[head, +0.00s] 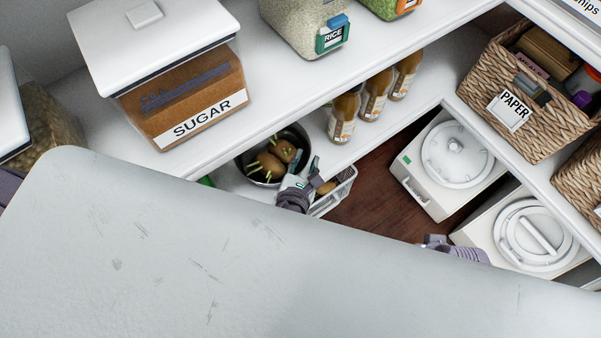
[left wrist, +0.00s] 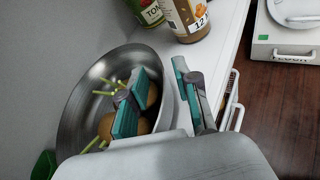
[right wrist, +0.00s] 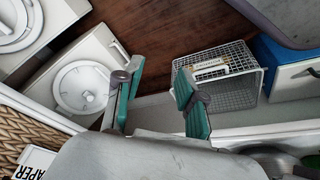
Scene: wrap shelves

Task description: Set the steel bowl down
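The steel bowl (head: 298,134) is on the lower shelf in the head view, with sprouted potatoes (head: 270,166) in it. It also fills the left of the left wrist view (left wrist: 86,100) and looks upright. My left gripper (head: 307,177) is at the bowl's near right rim. In the left wrist view its fingers (left wrist: 160,95) are spread, one inside the bowl and one outside, with the rim between them and gaps showing. My right gripper (right wrist: 155,97) is open and empty, above the floor area; in the head view only a bit of it shows (head: 440,243).
Brown bottles (head: 373,95) stand behind and right of the bowl. A white wire basket (right wrist: 225,75) is by the shelf. White lidded bins (head: 455,150) stand on the right. A sugar box (head: 190,105) sits on the shelf above. A large pale surface (head: 200,260) hides the foreground.

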